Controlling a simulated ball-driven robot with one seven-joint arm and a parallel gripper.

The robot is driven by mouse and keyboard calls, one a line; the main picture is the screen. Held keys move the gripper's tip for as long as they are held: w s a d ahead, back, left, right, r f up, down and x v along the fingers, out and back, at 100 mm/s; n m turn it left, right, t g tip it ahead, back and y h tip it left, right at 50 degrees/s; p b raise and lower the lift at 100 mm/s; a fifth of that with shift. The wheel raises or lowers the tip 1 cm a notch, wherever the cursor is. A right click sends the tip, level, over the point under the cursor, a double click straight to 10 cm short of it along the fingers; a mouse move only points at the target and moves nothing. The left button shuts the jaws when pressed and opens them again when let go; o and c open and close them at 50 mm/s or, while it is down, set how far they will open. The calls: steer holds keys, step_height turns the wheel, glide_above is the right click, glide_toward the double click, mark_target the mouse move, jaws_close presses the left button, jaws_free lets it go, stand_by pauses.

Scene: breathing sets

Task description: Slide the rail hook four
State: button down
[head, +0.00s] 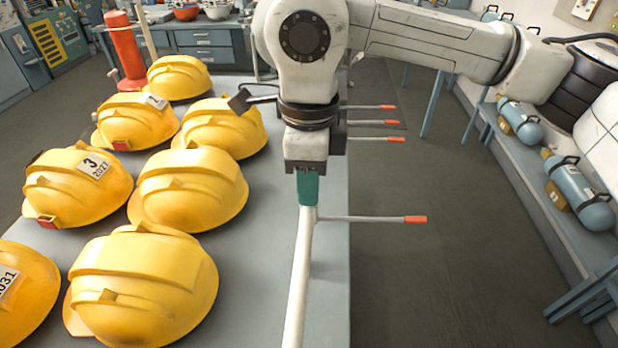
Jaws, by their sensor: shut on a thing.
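A white rail (299,285) runs along the right edge of the table. The nearest rail hook (360,218) is a thin grey rod with an orange tip, sticking out to the right over the floor. My gripper (306,170) is over the rail, shut at a teal piece (307,190) just above the root of this hook. The fingertips and the exact grip are partly hidden. Farther back, three more orange-tipped hooks (372,123) stick out close together to the right, their roots hidden behind my arm. No hook numbers are readable.
Several yellow helmets (150,285) fill the grey table (255,290) left of the rail. A red cylinder (127,52) stands at the back left. Blue air cylinders (580,195) lie on a right-hand bench (530,170). The floor (440,290) between is clear.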

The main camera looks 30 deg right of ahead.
mark_target(296, 306)
steer(key=shift+s, duration=0.1)
stand_by(0.3)
steer(key=shift+s+a+f+b, duration=0.1)
steer(key=shift+s+a+b, duration=0.15)
steer(key=shift+b, duration=0.1)
steer(key=s+a+b, duration=0.2)
steer(key=s+a, duration=0.1)
steer(key=s, duration=0.1)
steer(key=s+a+b, duration=0.2)
steer(key=s+a, duration=0.1)
steer(key=s, duration=0.1)
steer(key=s+a+b, duration=0.3)
steer(key=s, duration=0.1)
steer(key=shift+s, duration=0.25)
steer(key=c, duration=1)
jaws_free()
steer(key=shift+o, duration=0.2)
step_height(296, 306, up, 11)
steer(key=shift+b, duration=0.35)
